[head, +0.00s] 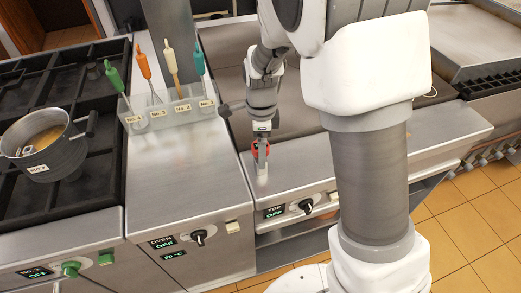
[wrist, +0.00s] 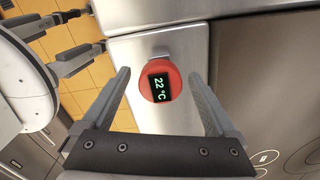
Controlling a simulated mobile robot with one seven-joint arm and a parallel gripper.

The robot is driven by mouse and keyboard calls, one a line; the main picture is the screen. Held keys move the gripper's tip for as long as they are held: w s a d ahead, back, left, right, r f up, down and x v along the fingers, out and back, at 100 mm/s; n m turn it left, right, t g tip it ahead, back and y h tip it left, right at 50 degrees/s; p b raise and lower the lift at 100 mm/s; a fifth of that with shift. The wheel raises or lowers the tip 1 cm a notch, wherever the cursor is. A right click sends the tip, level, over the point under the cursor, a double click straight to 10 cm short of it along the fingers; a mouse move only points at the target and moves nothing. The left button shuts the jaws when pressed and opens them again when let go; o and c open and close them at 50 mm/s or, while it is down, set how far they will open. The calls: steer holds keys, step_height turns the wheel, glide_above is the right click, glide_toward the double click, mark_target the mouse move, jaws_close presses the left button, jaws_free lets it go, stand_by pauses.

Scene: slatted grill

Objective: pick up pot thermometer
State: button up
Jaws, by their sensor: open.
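The pot thermometer (wrist: 161,83) is a round red disc with a dark display reading 22 °C, seen in the wrist view between my fingers. It is on the front steel ledge of the counter; in the head view (head: 255,151) its red edge shows, partly hidden by my gripper. My gripper (head: 261,146) is over it, pointing down. In the wrist view my gripper (wrist: 159,76) is open, with one finger on each side of the disc and a visible gap on both sides.
A pot (head: 45,145) stands on the black stove grates (head: 85,190) at left. A clear holder (head: 165,113) with several colored-handled utensils stands on the steel counter. Knobs (head: 306,206) line the front panel. The ledge right of the thermometer is clear.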

steer(key=shift+f, duration=0.1)
steer(key=shift+c, duration=0.3)
steer(key=c, duration=1.4)
step_height(320, 180, up, 10)
steer(key=shift+r+p, duration=0.1)
steer(key=shift+p, duration=0.25)
steer(key=o, duration=0.6)
jaws_close()
steer(key=shift+r+p, duration=2.6)
steer(key=shift+r, duration=0.35)
